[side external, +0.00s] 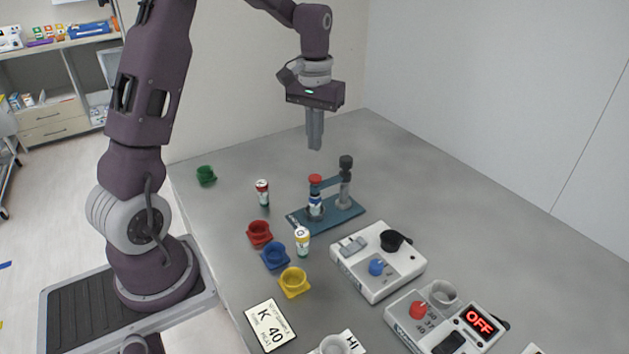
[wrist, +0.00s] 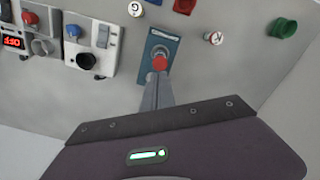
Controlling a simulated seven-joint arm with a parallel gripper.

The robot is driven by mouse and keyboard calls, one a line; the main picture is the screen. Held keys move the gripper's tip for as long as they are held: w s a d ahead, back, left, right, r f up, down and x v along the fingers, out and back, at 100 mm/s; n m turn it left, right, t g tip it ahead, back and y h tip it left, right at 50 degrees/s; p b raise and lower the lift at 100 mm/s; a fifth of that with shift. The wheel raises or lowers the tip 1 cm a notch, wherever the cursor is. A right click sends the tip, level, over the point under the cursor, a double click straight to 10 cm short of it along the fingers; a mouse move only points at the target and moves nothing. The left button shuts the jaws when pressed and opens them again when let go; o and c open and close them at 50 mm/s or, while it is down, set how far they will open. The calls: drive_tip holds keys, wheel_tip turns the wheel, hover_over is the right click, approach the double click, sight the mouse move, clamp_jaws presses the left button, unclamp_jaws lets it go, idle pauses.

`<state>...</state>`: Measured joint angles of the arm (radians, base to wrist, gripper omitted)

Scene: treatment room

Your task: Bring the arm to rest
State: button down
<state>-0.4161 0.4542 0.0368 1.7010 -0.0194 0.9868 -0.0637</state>
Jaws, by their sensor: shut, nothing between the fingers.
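My gripper (side external: 315,143) is shut and empty, with its fingers together and pointing down. It hangs in the air above the far part of the grey table (side external: 420,170), over the blue stand (side external: 345,212). A vial with a red cap (side external: 315,198) stands upright in that stand, beside a post with a dark knob (side external: 345,165). In the wrist view the gripper's fingers (wrist: 155,100) reach toward the red cap (wrist: 160,63), but the side view shows a clear gap between them.
Vials labelled K (side external: 262,193) and G (side external: 302,241) stand on the table. Green (side external: 206,175), red (side external: 259,233), blue (side external: 275,256) and yellow (side external: 294,281) cups stand at left. Two white devices (side external: 375,285) (side external: 405,330) occupy the front right; one reads OFF. A K 40 card (side external: 269,324) lies in front.

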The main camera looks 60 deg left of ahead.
drive_tip(key=s+d+r+m+t, duration=0.2)
drive_tip(key=s+d+r, duration=0.3)
drive_tip(key=d+r, duration=0.2)
drive_tip(key=s+d+r+m+t, duration=0.1)
drive_tip(key=s+d+m, duration=0.1)
drive_tip(key=s+d, duration=0.3)
drive_tip(key=s+d+r+m+t, duration=0.1)
drive_tip(key=s+d, duration=0.4)
drive_tip(key=s, duration=0.7)
drive_tip(key=shift+s+r+m+t, duration=0.35)
drive_tip(key=shift+m+t, duration=0.15)
drive_tip(key=shift+t, duration=0.3)
drive_tip(key=c, duration=2.1)
unclamp_jaws()
